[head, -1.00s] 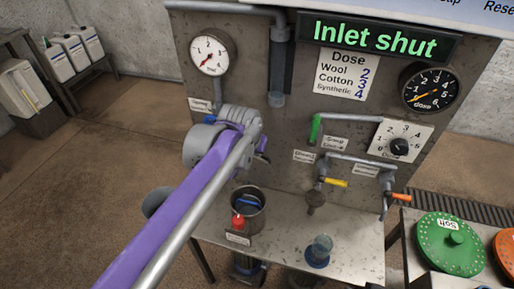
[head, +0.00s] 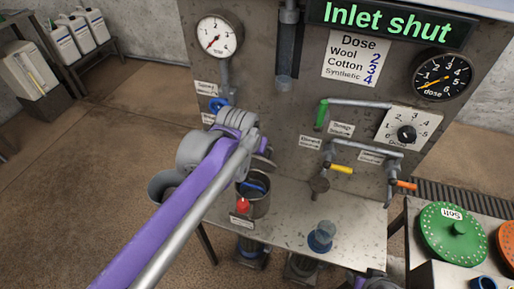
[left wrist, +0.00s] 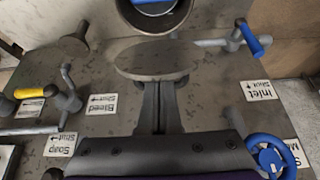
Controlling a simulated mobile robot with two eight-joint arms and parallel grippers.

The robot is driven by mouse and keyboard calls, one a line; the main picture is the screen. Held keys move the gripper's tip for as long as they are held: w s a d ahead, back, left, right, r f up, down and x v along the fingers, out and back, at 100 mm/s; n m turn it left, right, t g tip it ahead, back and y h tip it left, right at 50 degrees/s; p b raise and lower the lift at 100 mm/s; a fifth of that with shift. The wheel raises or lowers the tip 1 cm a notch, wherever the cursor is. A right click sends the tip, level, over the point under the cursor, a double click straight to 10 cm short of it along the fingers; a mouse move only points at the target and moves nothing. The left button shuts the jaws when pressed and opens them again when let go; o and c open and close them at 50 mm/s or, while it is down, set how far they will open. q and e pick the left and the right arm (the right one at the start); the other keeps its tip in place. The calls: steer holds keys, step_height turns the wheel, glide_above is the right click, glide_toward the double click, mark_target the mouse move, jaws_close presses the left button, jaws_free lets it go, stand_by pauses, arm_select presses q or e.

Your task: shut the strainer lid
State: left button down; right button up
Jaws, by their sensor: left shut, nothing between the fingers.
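The strainer looks to be the grey open pot (head: 262,207) at the panel's foot, with a blue bar inside and a red knob (head: 243,205) at its front. It also shows at the top of the left wrist view (left wrist: 122,12). A grey round disc (left wrist: 150,58), apparently its raised lid, stands between the pot and the panel. My left gripper (left wrist: 155,82) is shut and empty, its fingertips at the disc's edge. I cannot tell whether they touch. In the head view the arm hides the fingers.
A blue handwheel (head: 217,104) and a blue-handled inlet lever (left wrist: 253,40) are near the gripper. Yellow (head: 341,170) and orange (head: 406,185) levers stick out further right. A green lid (head: 452,240) lies at the right.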

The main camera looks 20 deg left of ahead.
arm_select(q)
steer(key=shift+s+f, duration=0.6)
steer(key=shift+s, duration=0.15)
steer(key=shift+s+f+b, duration=0.4)
steer(key=shift+s+f, duration=0.2)
steer(key=shift+f, duration=0.2)
steer(key=shift+s+f+b, duration=0.4)
steer(key=shift+s+f, duration=0.2)
steer(key=shift+f, duration=0.15)
steer(key=r+p, duration=0.2)
steer(key=r, duration=0.1)
steer(key=s+r+p, duration=0.1)
steer(key=r+p, duration=0.2)
steer(key=s+r+p, duration=0.1)
steer(key=r+p, duration=0.1)
steer(key=r, duration=0.1)
steer(key=shift+a+p, duration=0.1)
steer(key=shift+p, duration=0.3)
